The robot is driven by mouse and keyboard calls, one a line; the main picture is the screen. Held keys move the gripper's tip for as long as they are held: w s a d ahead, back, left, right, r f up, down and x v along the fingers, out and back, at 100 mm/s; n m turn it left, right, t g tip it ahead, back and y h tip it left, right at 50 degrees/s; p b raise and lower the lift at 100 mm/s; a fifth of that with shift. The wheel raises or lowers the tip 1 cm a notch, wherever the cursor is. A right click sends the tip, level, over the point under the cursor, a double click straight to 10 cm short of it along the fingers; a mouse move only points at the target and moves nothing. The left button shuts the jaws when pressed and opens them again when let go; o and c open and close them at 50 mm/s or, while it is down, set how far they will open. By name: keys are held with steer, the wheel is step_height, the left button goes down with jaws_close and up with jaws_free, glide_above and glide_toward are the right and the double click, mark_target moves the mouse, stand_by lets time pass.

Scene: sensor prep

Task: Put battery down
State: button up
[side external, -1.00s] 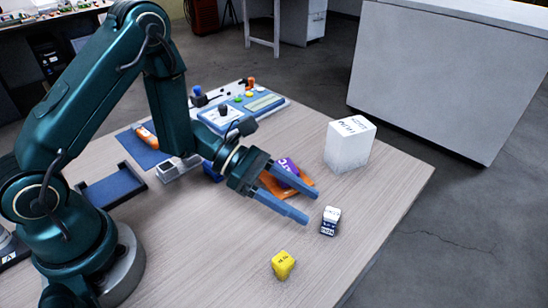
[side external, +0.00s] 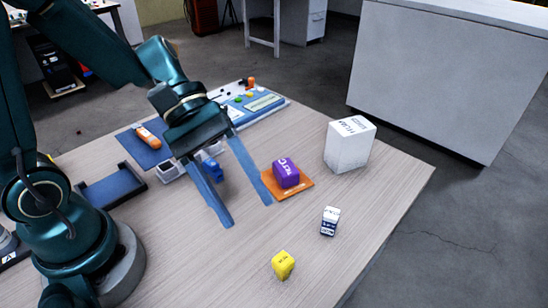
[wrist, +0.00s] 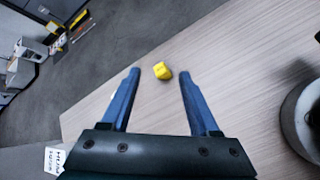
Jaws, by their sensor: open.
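My gripper (side external: 248,212) is open and empty, its two blue fingers pointing down over the left-middle of the table. No thing is labelled clearly enough to name it as the battery. A small white and dark blue block (side external: 330,221) stands on the table, right of my fingers and apart from them. A purple block (side external: 286,172) with white letters sits on an orange pad (side external: 304,190), just beyond my right finger. A yellow block (side external: 283,265) lies near the front edge; in the wrist view it (wrist: 162,71) appears between the fingertips.
A white box (side external: 345,150) stands at the back right. A panel with coloured buttons (side external: 240,108), an orange tool (side external: 148,137) on a blue mat and a blue tray (side external: 112,187) lie at the back and left. The right table edge is clear.

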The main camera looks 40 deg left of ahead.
steer(key=s+a+r+m+t+y, duration=0.2)
steer(key=a+m+t+y, duration=0.1)
steer(key=a+m+y, duration=0.1)
steer(key=s+a+r+m+t+y, duration=0.1)
steer(key=a+m+t+y, duration=0.2)
steer(key=a+m+y, duration=0.2)
steer(key=shift+s+a+r+m+y, duration=0.3)
steer(key=shift+s+a+r+m, duration=0.1)
steer(key=shift+a+m, duration=0.25)
stand_by(0.4)
